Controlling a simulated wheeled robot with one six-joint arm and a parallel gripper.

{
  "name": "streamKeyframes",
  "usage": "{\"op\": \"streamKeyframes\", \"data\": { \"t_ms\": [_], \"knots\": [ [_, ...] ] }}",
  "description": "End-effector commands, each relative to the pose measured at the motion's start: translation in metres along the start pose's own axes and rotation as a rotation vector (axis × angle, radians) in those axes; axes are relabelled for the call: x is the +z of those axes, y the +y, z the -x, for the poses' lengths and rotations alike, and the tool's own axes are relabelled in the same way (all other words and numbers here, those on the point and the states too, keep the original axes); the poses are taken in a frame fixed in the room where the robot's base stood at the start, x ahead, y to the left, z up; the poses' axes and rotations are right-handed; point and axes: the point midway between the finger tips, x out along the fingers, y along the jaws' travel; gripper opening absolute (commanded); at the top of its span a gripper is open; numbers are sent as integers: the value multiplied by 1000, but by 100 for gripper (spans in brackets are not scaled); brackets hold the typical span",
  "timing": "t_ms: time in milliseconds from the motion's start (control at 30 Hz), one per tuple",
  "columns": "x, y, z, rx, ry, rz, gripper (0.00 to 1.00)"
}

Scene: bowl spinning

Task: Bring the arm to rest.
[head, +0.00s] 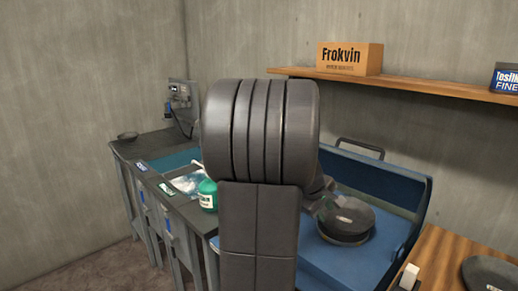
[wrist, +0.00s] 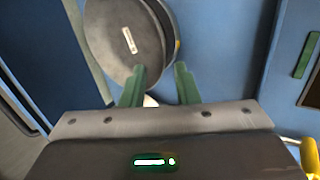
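My arm fills the middle of the head view, and part of my gripper shows just to its right, over the blue machine (head: 313,254). In the wrist view, the two green fingers of my gripper (wrist: 161,72) are apart. A dark round, bowl-like piece with a small pale label (wrist: 112,28) lies beyond the fingertips; it also shows in the head view (head: 350,220), sitting on the blue machine. I cannot tell whether a fingertip touches it. A small pale patch shows between the fingers, too blurred to name.
The machine's blue lid (head: 385,195) stands raised behind. A wooden table (head: 440,256) with a dark disc (head: 490,273) is at right. A shelf (head: 400,88) holds a Frokvin box (head: 349,58).

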Motion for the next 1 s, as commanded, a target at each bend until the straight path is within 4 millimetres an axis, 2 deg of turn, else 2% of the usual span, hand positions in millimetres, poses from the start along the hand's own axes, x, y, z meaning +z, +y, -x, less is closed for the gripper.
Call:
{"op": "streamKeyframes", "data": {
  "t_ms": [33,200,500,633,1000],
  "knots": [
    [1,-1,-12,-4,-3,0,28],
    [1,-1,-44,-4,-3,0,28],
    [1,-1,-91,-3,-2,-1,28],
    [-1,5,-82,0,1,-1,28],
    [-1,5,-80,-1,1,-1,28]
  ]
}}
